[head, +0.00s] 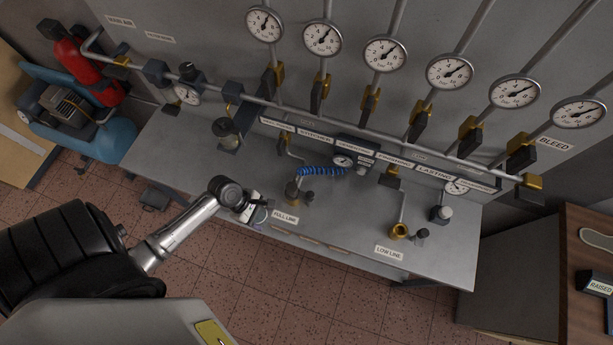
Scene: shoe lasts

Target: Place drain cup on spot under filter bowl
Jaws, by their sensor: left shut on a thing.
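My left arm comes in from the lower left, and its gripper (250,208) is over the front edge of the bench, left of the FULL LINE label. It is shut on a small pale round thing (260,215), which looks like the drain cup and is partly hidden by the gripper. A dark filter unit with a bowl (223,128) hangs from the pipe at the left part of the bench, farther back than the gripper. The spot under it is hard to make out. My right gripper is not in view.
The grey bench (180,150) is bare left of the filter. A blue coiled hose (322,171) and a brass fitting (294,190) stand right of my gripper. Gauges (385,53) line the wall. A blue compressor (75,115) stands far left.

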